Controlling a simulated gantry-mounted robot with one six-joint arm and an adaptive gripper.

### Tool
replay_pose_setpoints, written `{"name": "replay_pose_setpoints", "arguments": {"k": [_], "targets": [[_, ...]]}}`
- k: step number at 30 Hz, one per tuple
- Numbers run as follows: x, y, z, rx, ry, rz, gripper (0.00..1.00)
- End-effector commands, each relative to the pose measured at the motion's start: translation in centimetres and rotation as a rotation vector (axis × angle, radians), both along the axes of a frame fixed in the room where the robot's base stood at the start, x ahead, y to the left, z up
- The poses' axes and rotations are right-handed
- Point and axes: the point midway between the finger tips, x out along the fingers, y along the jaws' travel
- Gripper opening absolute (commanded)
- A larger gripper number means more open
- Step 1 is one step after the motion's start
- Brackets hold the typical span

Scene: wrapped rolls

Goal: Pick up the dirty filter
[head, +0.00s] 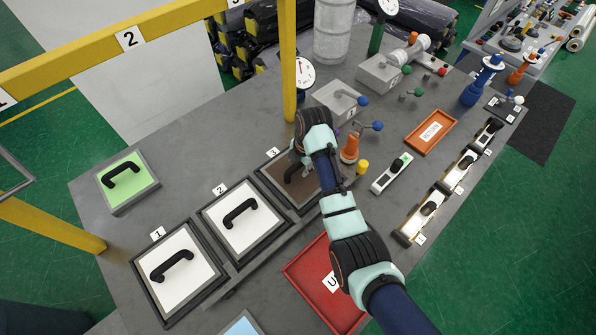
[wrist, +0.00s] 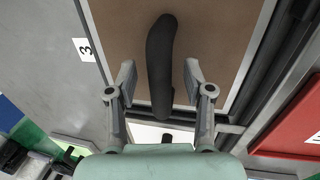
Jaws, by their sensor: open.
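The dirty filter is a brown panel (head: 274,182) with a black handle, lying in the dark frame marked 3. In the wrist view the brown panel (wrist: 222,45) fills the upper middle, with its black handle (wrist: 160,60) running lengthwise. My gripper (head: 299,160) is over this panel in the head view and partly hides it and its handle. In the wrist view my gripper (wrist: 160,75) is open, with one finger on each side of the handle and gaps between. I cannot tell how far above the panel the fingertips are.
White filters with black handles sit in frame 1 (head: 188,285) and frame 2 (head: 255,232). A green filter (head: 118,186) lies at the table's left. A red tray (head: 312,282) is near my arm. An orange fitting (head: 349,150) and a gauge (head: 304,73) stand close by.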

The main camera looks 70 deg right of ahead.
Motion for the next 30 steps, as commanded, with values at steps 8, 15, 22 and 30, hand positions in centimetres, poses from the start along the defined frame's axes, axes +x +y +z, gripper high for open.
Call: {"name": "replay_pose_setpoints", "arguments": {"k": [8, 15, 22, 30], "targets": [[0.1, 0.0, -0.3, 0.0, -0.001, 0.0, 0.45], [0.1, 0.0, -0.3, 0.0, 0.0, 0.0, 0.05], [0.1, 0.0, -0.2, -0.002, -0.001, 0.0, 0.0], [0.1, -0.1, 0.7, -0.004, -0.004, 0.0, 0.0]]}}
